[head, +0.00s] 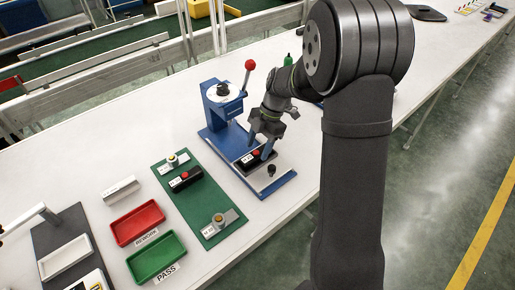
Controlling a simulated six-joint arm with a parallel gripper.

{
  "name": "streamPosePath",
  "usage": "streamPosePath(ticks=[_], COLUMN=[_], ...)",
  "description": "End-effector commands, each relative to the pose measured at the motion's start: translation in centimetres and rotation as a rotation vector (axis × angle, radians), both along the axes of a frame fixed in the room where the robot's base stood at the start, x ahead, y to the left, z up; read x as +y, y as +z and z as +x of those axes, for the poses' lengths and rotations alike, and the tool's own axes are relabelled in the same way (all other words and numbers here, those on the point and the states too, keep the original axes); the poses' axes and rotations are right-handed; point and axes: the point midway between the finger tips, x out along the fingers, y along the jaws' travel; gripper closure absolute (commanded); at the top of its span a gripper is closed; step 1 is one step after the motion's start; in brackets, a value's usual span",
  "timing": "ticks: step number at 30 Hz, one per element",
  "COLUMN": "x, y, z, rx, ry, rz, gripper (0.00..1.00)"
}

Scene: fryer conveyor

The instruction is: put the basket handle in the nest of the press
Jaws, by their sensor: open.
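The blue press (216,110) stands mid-table, with a red-knobbed lever raised at its upper right. A black basket handle (246,160) with a red spot and white label lies at its dark nest on the blue base. My gripper (259,150) is open just above this handle, its fingers reaching down around it. I cannot tell whether the fingers touch it, or whether it is fully seated. A second, similar black part (185,180) with a red spot lies on the green mat left of the press. The nest floor is hidden.
The green mat (190,200) also carries two metal fixtures with yellow tops. A red REWORK tray (138,222) and a green PASS tray (156,258) lie to its left. A black knob (271,170) stands at the base's right front. The white table is clear in front of the press.

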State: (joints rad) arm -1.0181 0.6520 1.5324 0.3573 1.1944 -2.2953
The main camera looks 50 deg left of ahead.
Motion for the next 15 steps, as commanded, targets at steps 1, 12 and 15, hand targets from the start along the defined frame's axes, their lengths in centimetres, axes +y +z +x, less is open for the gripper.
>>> streamPosePath(ticks=[1, 12, 15], x=[0.0, 0.0, 0.0], y=[0.9, 8.0, 9.1], z=[0.4, 3.4, 3.8], rx=[-0.002, -0.003, -0.002], ry=[-0.002, -0.002, -0.001], rz=[0.004, 0.004, 0.003], gripper=[0.46, 0.46, 0.46])
